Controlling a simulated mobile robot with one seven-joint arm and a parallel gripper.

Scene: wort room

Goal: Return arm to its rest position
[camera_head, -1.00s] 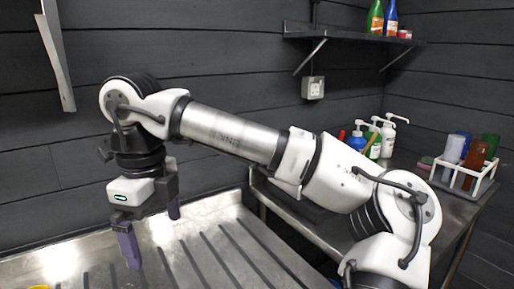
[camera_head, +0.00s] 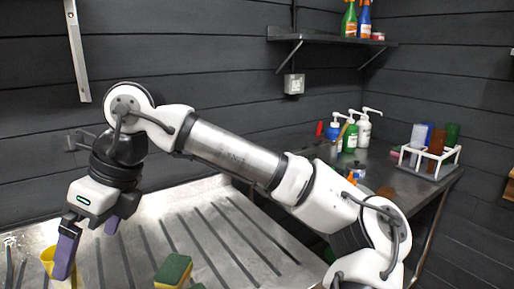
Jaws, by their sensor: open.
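My gripper (camera_head: 88,236) is at the left of the head view, above the grooved metal drainboard (camera_head: 228,235). Its two purple fingers point down and stand apart, with nothing seen between them. My arm runs from the lower right, rises to an elbow-like joint at the upper left, and bends down to the gripper. The near finger overlaps a yellow cup-like object (camera_head: 47,262) in the picture; I cannot tell whether they touch.
A green and yellow sponge (camera_head: 173,270) lies on the drainboard at the front. Pump bottles (camera_head: 350,138) and a white rack (camera_head: 432,160) with coloured tumblers stand on the right counter. A wall shelf (camera_head: 330,37) holds spray bottles. The drainboard's middle is clear.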

